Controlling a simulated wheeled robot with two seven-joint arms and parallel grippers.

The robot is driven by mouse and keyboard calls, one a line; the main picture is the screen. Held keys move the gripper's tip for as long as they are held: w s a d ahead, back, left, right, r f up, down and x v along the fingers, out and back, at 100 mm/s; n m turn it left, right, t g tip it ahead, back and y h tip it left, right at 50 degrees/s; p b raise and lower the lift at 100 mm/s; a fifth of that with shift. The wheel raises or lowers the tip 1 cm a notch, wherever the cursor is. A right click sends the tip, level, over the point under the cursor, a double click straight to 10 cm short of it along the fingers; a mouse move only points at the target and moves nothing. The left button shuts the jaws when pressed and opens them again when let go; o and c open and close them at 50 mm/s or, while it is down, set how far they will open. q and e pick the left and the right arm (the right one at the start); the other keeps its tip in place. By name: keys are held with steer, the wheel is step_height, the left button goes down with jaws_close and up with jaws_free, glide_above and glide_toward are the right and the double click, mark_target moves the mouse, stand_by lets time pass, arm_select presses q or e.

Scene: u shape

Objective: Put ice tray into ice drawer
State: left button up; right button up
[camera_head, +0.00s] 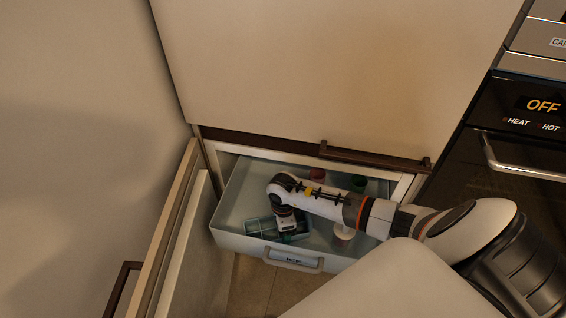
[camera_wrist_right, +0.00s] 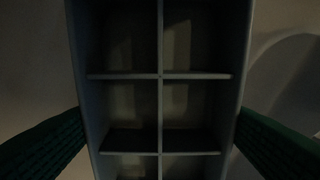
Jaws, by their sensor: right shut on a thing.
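The ice drawer (camera_head: 237,241), a pale bin with an ICE label on its front, is pulled out below the large upper door. The blue-green ice tray (camera_head: 262,228) is in the front left part of the drawer's opening; I cannot tell whether it rests on the bottom. My right gripper (camera_head: 288,228) is over the tray and shut on it, partly hiding it. In the right wrist view the ice tray (camera_wrist_right: 160,76) shows its two columns of compartments, with a dark green finger on each side. My left gripper is not in view.
The drawer also holds a red item (camera_head: 317,174), a green item (camera_head: 358,183) and a pale cup-like item (camera_head: 344,234). An open door (camera_head: 190,240) stands close on the drawer's left. An oven (camera_head: 520,150) with a handle stands at right.

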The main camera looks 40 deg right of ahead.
steer(key=o, duration=1.2)
steer(key=shift+c, duration=0.2)
steer(key=shift+r, duration=0.45)
step_height(320, 180, up, 11)
steer(key=p, duration=0.1)
steer(key=shift+r, duration=0.15)
